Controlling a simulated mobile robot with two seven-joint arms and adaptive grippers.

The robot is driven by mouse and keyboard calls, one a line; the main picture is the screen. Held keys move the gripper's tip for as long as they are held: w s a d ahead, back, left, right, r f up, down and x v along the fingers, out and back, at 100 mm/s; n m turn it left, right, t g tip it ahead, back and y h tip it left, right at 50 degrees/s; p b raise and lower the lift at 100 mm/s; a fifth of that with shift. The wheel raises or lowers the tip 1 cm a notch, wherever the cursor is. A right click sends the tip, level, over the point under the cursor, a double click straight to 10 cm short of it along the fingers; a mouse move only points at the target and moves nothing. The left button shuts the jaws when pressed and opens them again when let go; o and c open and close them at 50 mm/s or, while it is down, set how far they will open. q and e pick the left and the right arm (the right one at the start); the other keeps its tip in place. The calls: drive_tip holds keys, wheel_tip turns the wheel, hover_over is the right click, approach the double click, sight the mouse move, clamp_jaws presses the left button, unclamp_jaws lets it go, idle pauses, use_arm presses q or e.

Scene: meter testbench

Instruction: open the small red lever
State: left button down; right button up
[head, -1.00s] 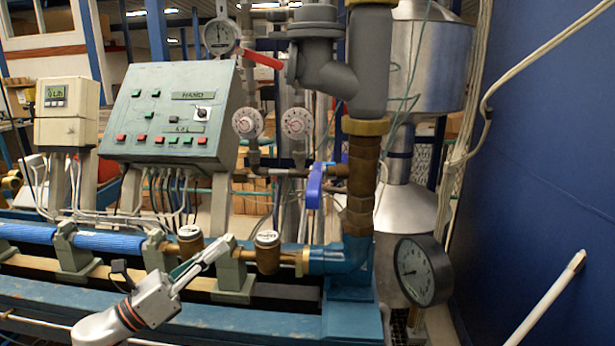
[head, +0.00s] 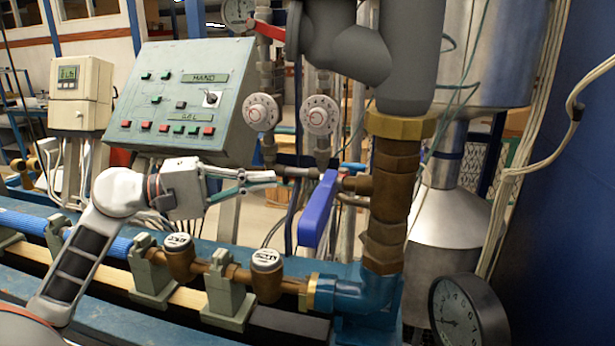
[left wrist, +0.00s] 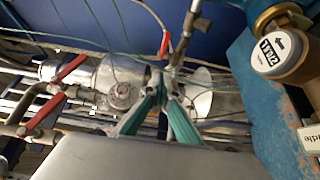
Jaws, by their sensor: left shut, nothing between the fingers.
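A red lever (head: 269,30) sits on a vertical pipe at the top of the head view, beside the grey pipe elbow. In the left wrist view two red levers sit on pipes at the left, an upper one (left wrist: 72,66) and a lower one (left wrist: 40,115). A small red piece (left wrist: 165,44) shows just beyond the fingertips. I cannot tell which of these is the head view's lever. My left gripper (head: 272,177) is shut and empty, pointing right, below the red lever and left of the blue lever; it also shows in the left wrist view (left wrist: 164,82). My right gripper is out of view.
Two round dials (head: 319,115) stand above. The green control panel (head: 180,100) is behind the arm. Capped meters (head: 266,262) line the pipe below.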

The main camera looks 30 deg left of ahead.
use_arm(q)
drive_tip(key=w+d+p, duration=0.3)
drive_tip(key=d, duration=0.4)
drive_tip(key=shift+w+d, duration=0.4)
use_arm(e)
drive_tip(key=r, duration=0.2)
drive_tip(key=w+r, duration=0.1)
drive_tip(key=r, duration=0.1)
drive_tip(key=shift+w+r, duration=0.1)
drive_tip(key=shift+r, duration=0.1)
